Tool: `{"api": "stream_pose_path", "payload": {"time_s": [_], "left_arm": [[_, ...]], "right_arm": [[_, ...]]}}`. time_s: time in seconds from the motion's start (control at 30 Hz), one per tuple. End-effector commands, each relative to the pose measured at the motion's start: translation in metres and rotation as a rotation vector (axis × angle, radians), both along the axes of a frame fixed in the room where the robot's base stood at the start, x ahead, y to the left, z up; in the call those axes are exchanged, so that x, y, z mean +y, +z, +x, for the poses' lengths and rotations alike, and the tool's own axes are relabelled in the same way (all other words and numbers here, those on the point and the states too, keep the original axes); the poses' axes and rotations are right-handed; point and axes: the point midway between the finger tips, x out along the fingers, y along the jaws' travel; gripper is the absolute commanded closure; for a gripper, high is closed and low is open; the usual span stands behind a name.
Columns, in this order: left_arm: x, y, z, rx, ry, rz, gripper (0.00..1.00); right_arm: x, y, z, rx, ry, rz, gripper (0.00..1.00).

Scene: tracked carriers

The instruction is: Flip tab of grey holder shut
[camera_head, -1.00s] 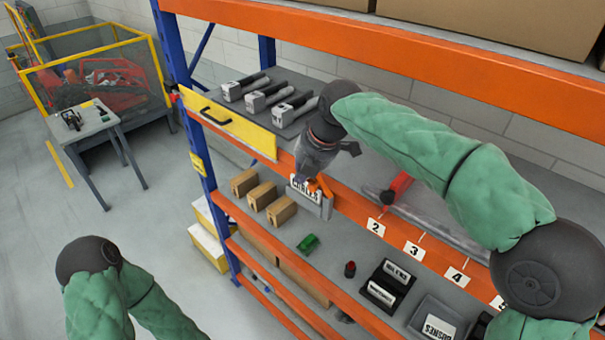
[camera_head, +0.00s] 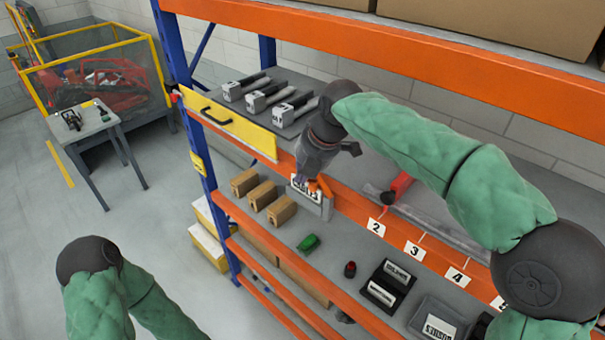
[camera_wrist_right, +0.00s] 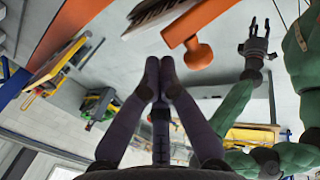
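The grey holder (camera_head: 326,206) sits at the front of the orange shelf beam, with a white lettered label on its face. Its orange tab (camera_head: 322,186) stands at its upper side. In the right wrist view the orange tab (camera_wrist_right: 196,48) ends in a round knob, just beyond my fingertips, with a visible gap. My right gripper (camera_wrist_right: 160,64) has its two fingers together with nothing between them. In the head view it is just above the holder and partly hidden by its own wrist. My left gripper (camera_wrist_right: 259,44) shows in the right wrist view, fingers spread and empty.
Several brown boxes (camera_head: 268,197) and a green item (camera_head: 308,243) lie on the lower shelf. Black labelled bins (camera_head: 390,283) stand farther right. A yellow-fronted drawer (camera_head: 232,126) is left of the holder. A red-handled lever (camera_head: 398,188) lies right on the upper shelf.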

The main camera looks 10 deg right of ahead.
Motion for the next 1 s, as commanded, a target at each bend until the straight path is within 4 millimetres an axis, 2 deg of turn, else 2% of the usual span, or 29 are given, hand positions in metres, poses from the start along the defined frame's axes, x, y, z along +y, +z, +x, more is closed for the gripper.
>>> {"api": "stream_pose_path", "payload": {"time_s": [0.4,0.77,0.87,1.0], "left_arm": [[0.0,-0.013,0.0,0.0,0.0,0.0,0.6],[0.0,-0.012,0.0,0.0,0.0,0.0,0.6],[0.0,-0.008,0.0,0.0,0.0,0.0,0.6],[0.0,0.003,0.0,0.0,0.0,0.0,0.6]], "right_arm": [[-0.008,-0.008,-0.011,0.001,-0.001,0.0,1.0],[-0.009,-0.011,-0.013,0.011,0.001,-0.005,1.0],[-0.007,-0.007,-0.013,0.012,0.002,-0.006,1.0],[-0.001,0.008,-0.014,0.008,0.001,-0.004,1.0]]}}
